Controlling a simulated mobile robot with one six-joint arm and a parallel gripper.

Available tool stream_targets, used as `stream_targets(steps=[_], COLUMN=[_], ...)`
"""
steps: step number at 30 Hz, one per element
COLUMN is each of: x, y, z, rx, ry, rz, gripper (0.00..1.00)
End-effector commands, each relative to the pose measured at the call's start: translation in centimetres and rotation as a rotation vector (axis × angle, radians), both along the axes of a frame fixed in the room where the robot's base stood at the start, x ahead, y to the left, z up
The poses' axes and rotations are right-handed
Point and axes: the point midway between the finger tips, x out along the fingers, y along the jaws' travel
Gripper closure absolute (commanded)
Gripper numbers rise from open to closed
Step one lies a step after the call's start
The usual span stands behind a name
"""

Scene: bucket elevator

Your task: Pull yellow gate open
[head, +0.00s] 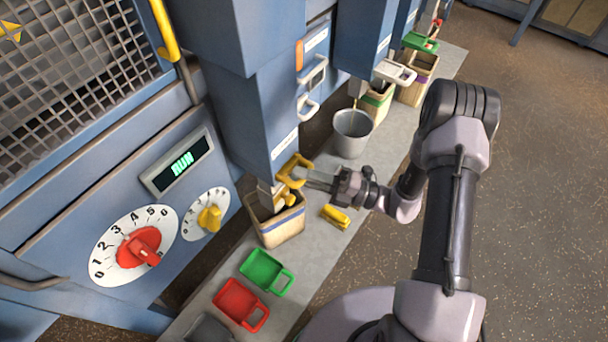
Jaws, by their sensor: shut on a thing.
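The yellow gate (293,170) is a loop-shaped handle at the bottom of the near blue chute (270,115). My gripper (310,179) reaches in from the right and is shut on the yellow gate's handle. Below the chute mouth stands a tan bin (281,229), with pale yellowish pieces (287,199) at its top. The inside of the chute is hidden, and the gripper fingers partly cover the handle.
A yellow scoop-like piece (336,216), a green scoop (265,269) and a red scoop (241,303) lie on the grey ledge. A metal bucket (352,133) stands behind my gripper. Open floor lies right.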

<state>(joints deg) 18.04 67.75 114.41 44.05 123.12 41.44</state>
Motion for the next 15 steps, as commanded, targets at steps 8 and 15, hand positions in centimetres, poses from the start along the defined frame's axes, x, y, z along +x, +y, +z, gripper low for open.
stream_targets(steps=[8,15], x=[-2.4,-4.0], y=[-3.3,-5.1], z=[0.2,0.0], rx=[-0.002,0.000], ry=[0.001,0.000], rz=[-0.004,0.000], gripper=[1.00,1.00])
